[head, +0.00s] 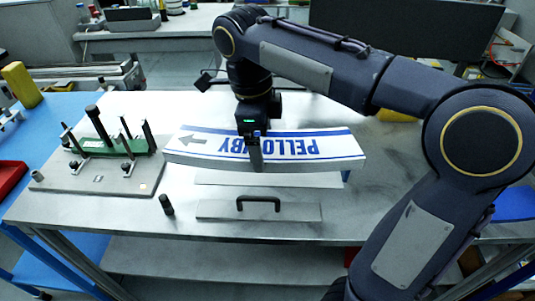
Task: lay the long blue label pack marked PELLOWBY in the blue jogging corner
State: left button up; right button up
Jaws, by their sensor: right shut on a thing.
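The long label pack (200,143) is white with blue stripes, an arrow and the blue word PELLOWBY, which reads upside down from here. My right gripper (256,160) is shut on it near its middle, with a finger down the near side. The pack lies crosswise over the middle of the grey table and looks raised above it. My left gripper is not in view.
A label magazine (110,145) with a green base and black posts stands on a grey plate at left. A plate with a black handle (258,204) lies in front of the pack. A small black post (166,205) stands beside it. My right arm covers the table's right side.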

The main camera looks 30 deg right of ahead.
jog(key=w+d, duration=0.1)
jog(key=w+d+f, duration=0.1)
jog(key=w, duration=0.1)
jog(key=shift+w+d+f, duration=0.2)
jog(key=shift+d+f, duration=0.2)
jog(key=w+d+f, duration=0.3)
jog(key=w+f, duration=0.1)
jog(key=f, duration=0.5)
jog(key=shift+d, duration=0.2)
jog(key=shift+w+f, duration=0.1)
jog(key=shift+f, duration=0.05)
jog(key=shift+f, duration=0.6)
jog(key=o, duration=1.3)
jog(key=shift+c, duration=0.2)
jog(key=shift+o, duration=0.3)
